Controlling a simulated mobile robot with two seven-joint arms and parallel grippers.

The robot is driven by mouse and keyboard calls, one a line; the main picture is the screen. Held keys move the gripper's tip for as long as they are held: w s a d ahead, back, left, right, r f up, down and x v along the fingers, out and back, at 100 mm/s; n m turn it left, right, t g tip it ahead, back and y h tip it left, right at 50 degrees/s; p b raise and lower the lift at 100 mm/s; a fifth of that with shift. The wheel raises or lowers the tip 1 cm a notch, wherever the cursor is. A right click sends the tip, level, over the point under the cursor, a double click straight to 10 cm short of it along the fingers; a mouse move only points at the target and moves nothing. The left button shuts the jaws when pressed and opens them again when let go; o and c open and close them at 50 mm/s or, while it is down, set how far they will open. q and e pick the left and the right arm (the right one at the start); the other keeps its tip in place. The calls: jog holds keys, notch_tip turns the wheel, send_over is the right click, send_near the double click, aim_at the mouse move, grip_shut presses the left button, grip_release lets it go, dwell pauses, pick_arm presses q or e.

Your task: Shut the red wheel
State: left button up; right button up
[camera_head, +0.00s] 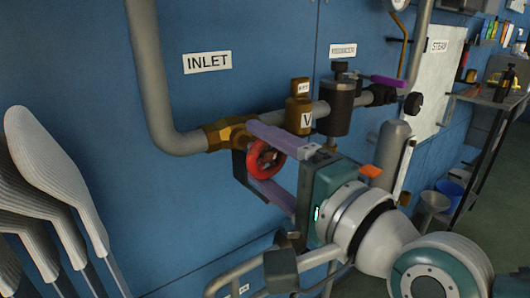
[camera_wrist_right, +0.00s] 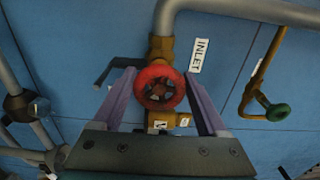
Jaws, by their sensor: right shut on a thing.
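The red wheel (camera_head: 264,158) sits on a brass valve (camera_head: 226,134) on the grey pipe below the INLET sign (camera_head: 207,62). My right gripper (camera_head: 247,148) has its two purple fingers on either side of the wheel, above and below it in the head view. In the right wrist view the red wheel (camera_wrist_right: 159,87) lies between the fingers of the right gripper (camera_wrist_right: 159,77), which is shut on its rim. The fingers partly hide the valve behind. My left gripper is not in view.
A grey pipe (camera_head: 152,75) drops to the valve. A brass fitting (camera_head: 299,107) and a dark cylinder (camera_head: 340,106) stand to its right. Pale foot-shaped forms (camera_head: 60,170) are at the left. The wrist view shows a green wheel (camera_wrist_right: 278,112) at the right.

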dwell(0.5)
jog(key=o, duration=1.3)
jog(key=shift+s+d, duration=0.1)
jog(key=shift+s+d, duration=0.2)
jog(key=shift+s, duration=0.05)
jog(key=p+v, duration=0.1)
jog(key=v, duration=0.8)
